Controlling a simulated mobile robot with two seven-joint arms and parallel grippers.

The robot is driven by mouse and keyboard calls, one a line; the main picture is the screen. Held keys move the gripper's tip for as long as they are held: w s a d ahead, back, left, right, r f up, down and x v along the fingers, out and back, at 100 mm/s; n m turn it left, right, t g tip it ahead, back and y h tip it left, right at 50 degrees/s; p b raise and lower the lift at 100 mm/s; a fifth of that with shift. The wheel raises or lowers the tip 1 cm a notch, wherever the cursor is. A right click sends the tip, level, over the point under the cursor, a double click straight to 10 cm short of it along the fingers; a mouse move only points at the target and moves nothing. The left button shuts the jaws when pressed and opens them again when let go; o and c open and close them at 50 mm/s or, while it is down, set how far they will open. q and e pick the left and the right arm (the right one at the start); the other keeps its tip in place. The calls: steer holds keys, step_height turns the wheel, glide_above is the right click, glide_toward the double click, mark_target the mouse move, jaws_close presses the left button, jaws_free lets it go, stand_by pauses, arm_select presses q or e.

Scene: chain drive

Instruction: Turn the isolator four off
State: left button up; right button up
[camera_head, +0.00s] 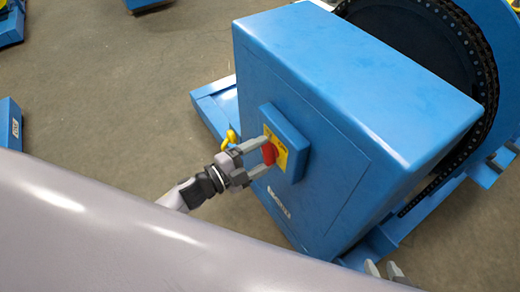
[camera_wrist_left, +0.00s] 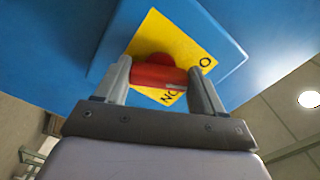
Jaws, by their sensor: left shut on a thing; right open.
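The isolator's red rotary handle (camera_head: 269,153) sits on a yellow plate (camera_head: 280,147) on a blue box on the cabinet's face. My left gripper (camera_head: 265,155) is shut on the red handle. In the left wrist view the handle (camera_wrist_left: 158,76) lies crosswise between the two fingers, in front of the yellow plate (camera_wrist_left: 165,42). The handle's exact pointing is hard to tell. My right gripper (camera_head: 384,269) shows only its fingertips at the bottom edge, apart and empty.
The blue cabinet (camera_head: 350,80) has a white label (camera_head: 279,201), too small to read. A yellow hook-like piece (camera_head: 230,139) is beside the gripper. A large chain wheel (camera_head: 420,40) stands behind the cabinet. Concrete floor (camera_head: 130,90) is open at left.

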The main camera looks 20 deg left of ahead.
arm_select(q)
steer(key=n+p, duration=0.1)
steer(key=n, duration=0.2)
steer(key=shift+n, duration=0.3)
arm_select(e)
steer(key=shift+w+a+r, duration=0.1)
steer(key=shift+w+r, duration=0.05)
steer(key=shift+r, duration=0.45)
steer(key=shift+w+a+r, duration=0.1)
steer(key=shift+r, duration=0.45)
arm_select(q)
steer(key=shift+f+p, duration=0.1)
steer(key=shift+p, duration=0.2)
steer(key=o, duration=1)
steer(key=shift+o, duration=0.2)
steer(key=v, duration=0.7)
steer(key=shift+p, duration=0.35)
arm_select(e)
steer(key=shift+d+r, duration=0.1)
steer(key=shift+r, duration=0.3)
arm_select(q)
steer(key=shift+s+n, duration=0.15)
steer(key=shift+n, duration=0.15)
